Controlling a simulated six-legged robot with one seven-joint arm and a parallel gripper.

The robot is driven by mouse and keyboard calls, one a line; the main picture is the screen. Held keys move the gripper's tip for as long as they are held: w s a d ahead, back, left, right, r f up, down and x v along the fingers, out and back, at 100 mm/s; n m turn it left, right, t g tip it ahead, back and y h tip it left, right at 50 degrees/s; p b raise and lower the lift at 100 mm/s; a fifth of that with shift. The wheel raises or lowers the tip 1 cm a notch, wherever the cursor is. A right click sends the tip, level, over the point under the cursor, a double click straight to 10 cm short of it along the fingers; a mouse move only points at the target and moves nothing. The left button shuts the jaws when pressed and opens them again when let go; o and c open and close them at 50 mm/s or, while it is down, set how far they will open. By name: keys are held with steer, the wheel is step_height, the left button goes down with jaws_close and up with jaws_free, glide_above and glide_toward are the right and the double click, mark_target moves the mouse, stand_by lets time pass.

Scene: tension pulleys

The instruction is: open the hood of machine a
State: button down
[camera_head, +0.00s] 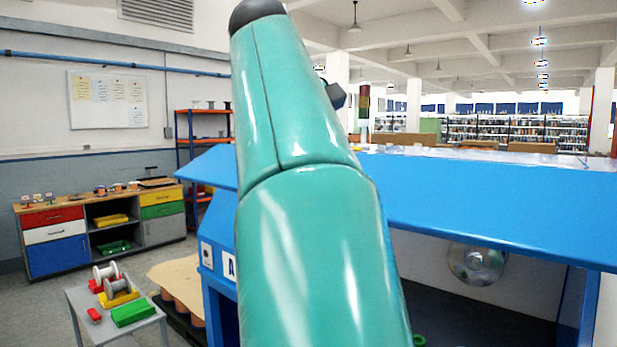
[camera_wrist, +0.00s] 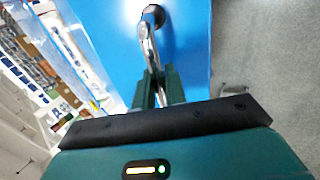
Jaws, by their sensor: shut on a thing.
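Machine A is a blue cabinet with an "A" label (camera_head: 229,265) on its left front, partly behind my green arm. Its blue hood (camera_head: 480,205) stands raised above an opening at the right, and a round clear disc (camera_head: 477,263) shows inside. In the wrist view the hood's blue face (camera_wrist: 110,35) carries a curved metal handle (camera_wrist: 149,42). My gripper (camera_wrist: 158,88) is shut on the lower part of this handle. My gripper does not show in the head view.
A small grey table (camera_head: 150,322) with spools and coloured bins stands at the left. A workbench with coloured drawers (camera_head: 58,240) and an orange shelf (camera_head: 205,112) are behind it. Grey floor lies open between the workbench and the small table.

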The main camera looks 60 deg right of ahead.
steer(key=shift+w+r, duration=0.15)
steer(key=shift+r, duration=0.4)
steer(key=c, duration=1.5)
jaws_free()
steer(key=shift+s+r, duration=0.15)
steer(key=shift+s, duration=0.05)
